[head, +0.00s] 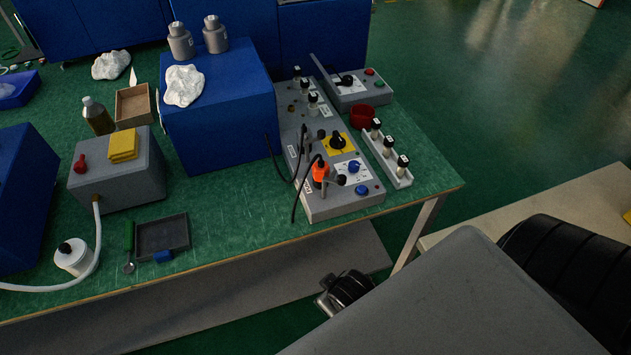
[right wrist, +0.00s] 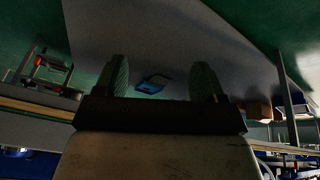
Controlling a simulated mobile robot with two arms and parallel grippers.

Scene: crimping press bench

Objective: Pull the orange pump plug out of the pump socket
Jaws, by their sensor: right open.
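The orange pump plug (head: 320,171) stands on the front part of the grey control box (head: 318,210), with a black cable near it. The socket itself is hidden beneath the plug, so I cannot see how deep it sits. My right gripper (right wrist: 160,72) is open, with two dark ribbed fingers apart and nothing between them that I can make out as held. In the head view my right arm is low at the front, in front of and below the table edge, apart from the plug. My left gripper is not in view. The plug is not recognisable in the right wrist view.
A yellow-plated black knob (head: 338,142) and a blue knob (head: 354,167) sit close to the plug. A white rack (head: 398,177) with black-topped pieces stands to the right, by a red cup (head: 362,117). A large blue box (head: 215,130) stands left of the control box.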

